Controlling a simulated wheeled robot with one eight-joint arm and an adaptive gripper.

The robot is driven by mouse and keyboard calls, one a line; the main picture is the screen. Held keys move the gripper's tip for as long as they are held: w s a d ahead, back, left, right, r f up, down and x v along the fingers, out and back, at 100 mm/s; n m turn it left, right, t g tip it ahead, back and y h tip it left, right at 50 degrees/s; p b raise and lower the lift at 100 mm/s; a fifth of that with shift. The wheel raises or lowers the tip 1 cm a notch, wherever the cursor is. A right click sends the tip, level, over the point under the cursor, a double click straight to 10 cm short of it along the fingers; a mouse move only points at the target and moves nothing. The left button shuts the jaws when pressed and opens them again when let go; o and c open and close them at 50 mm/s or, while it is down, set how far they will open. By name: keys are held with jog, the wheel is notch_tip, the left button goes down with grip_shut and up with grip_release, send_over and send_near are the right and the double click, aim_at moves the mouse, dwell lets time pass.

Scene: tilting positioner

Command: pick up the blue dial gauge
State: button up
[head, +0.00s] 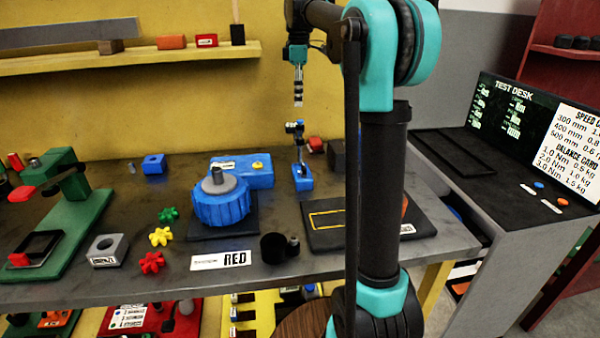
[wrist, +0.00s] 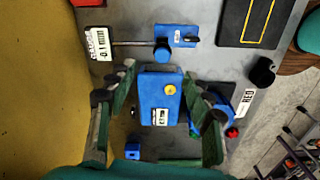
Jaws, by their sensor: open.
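The blue dial gauge appears to be the small stand on the workbench, with a blue foot (head: 302,180), a thin upright post and a small head on top. In the wrist view its blue foot (wrist: 175,36) lies beyond my fingertips, with the post running left to a white readout marked -0.1. My gripper (head: 298,102) hangs above the stand, pointing down, apart from it. In the wrist view its green fingers (wrist: 158,70) are spread and empty. A blue box with a yellow knob (wrist: 160,95) shows between them, lower down; it also shows in the head view (head: 258,172).
A blue ribbed drum (head: 221,205) stands left of the gauge, in front of the box. A dark plate (head: 330,235) with a yellow outline lies at right. A black cup (head: 274,247) is near the front edge. A yellow wall and shelf (head: 130,58) rise behind.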

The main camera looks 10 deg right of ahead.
aim_at(300, 125)
jog(key=f, duration=1.3)
jog(key=shift+s+d, duration=0.1)
jog(key=shift+s, duration=0.1)
jog(key=shift+r, duration=0.1)
jog(key=shift+c, duration=0.2)
grip_shut()
